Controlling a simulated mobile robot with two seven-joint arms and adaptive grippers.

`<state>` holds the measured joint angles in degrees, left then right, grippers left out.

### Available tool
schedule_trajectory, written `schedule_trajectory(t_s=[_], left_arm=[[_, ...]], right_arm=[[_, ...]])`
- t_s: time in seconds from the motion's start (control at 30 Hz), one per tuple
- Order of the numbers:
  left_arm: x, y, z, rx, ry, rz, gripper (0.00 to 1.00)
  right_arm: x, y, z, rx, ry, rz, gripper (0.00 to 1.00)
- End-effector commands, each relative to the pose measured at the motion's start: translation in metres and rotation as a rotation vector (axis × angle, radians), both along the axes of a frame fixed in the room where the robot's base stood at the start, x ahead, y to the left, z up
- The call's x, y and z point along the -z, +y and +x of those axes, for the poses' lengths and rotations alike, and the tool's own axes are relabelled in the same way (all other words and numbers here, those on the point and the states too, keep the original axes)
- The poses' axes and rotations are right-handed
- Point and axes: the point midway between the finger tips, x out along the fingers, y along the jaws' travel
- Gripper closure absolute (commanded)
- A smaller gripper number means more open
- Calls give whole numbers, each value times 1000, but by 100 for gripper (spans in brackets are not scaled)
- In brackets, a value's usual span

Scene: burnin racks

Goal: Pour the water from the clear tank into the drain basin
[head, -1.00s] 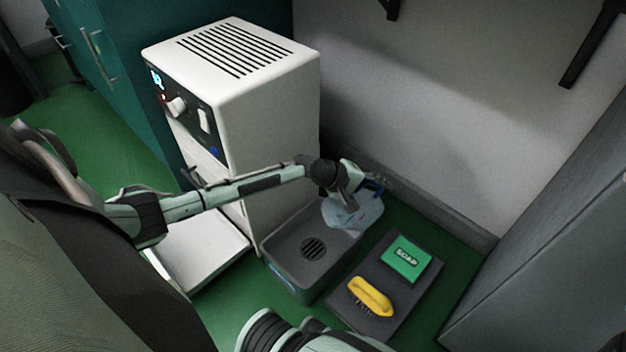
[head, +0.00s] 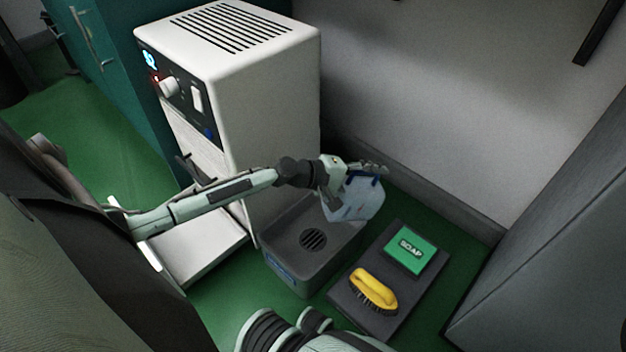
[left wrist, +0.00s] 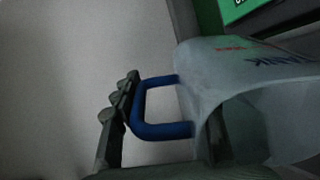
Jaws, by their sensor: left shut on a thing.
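The clear tank (head: 354,201) is translucent with a bluish tint and hangs tilted over the far right part of the grey drain basin (head: 287,260). My left gripper (head: 366,172) is shut on the tank's blue handle. In the left wrist view the tank (left wrist: 250,100) fills the right side, with red and blue lettering on its wall. Its blue handle (left wrist: 165,131) lies at the dark fingers of my left gripper (left wrist: 128,100). A round drain grate (head: 313,239) shows in the basin floor. I cannot make out water or a stream.
A white dehumidifier-like machine (head: 270,110) stands behind and left of the basin, with a white tray (head: 196,255) at its front. Right of the basin, a dark mat (head: 425,284) bears a green soap box (head: 410,249) and a yellow brush (head: 374,289). A grey cabinet (head: 560,240) stands at right.

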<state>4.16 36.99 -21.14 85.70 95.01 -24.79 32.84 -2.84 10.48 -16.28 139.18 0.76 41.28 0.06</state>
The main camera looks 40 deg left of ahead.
Motion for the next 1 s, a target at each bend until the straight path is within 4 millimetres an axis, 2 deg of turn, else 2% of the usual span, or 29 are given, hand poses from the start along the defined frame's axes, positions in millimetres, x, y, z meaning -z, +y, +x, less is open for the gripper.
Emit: schedule_trajectory(t_s=[1.0], left_arm=[[-3,22,-29,-3,-162,-118,100]], right_arm=[[1,0,0,0,5,4,100]])
